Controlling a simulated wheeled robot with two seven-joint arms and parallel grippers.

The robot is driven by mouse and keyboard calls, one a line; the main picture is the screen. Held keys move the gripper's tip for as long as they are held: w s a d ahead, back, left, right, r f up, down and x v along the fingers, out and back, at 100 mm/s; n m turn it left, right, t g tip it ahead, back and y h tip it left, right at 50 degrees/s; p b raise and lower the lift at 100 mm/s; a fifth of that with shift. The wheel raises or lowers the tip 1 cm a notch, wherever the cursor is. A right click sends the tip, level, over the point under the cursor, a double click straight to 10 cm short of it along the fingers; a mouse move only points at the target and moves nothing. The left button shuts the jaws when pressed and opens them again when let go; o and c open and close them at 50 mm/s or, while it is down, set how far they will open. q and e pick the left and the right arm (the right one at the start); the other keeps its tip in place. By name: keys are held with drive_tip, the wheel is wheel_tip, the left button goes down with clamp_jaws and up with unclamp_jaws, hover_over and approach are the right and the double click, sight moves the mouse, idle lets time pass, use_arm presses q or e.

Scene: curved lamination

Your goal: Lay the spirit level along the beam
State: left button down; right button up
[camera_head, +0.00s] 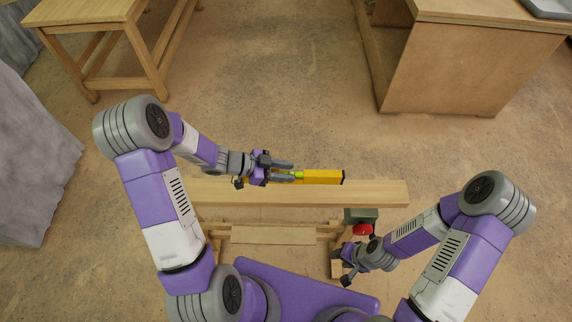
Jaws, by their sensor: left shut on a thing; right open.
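The spirit level is a yellow bar (322,177) with a dark end cap and a green vial near my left gripper. My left gripper (284,172) is shut on it near its middle or left part; the fingers hide some of it. The level lies roughly parallel to the long pale wooden beam (375,193) and appears over its far edge. I cannot tell whether it touches the beam. My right gripper (341,268) is open and empty, on the near side of the beam at the right.
The beam rests above a wooden trestle (272,235). A grey-green tool or clamp with a red knob (363,230) is near the beam's right part. A wooden table (95,18) stands at far left and a wooden cabinet (465,68) at far right. Open floor lies between them.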

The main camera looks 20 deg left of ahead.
use_arm(q)
drive_tip(key=shift+w+f+b, duration=0.1)
drive_tip(key=shift+f+b, duration=2.15)
drive_tip(key=shift+b, duration=0.05)
drive_tip(key=shift+f+b, duration=0.45)
drive_tip(key=shift+f, duration=0.45)
drive_tip(key=shift+p, duration=0.35)
drive_tip(key=shift+f, duration=0.35)
drive_tip(key=c, duration=0.7)
unclamp_jaws()
drive_tip(key=shift+o, duration=0.2)
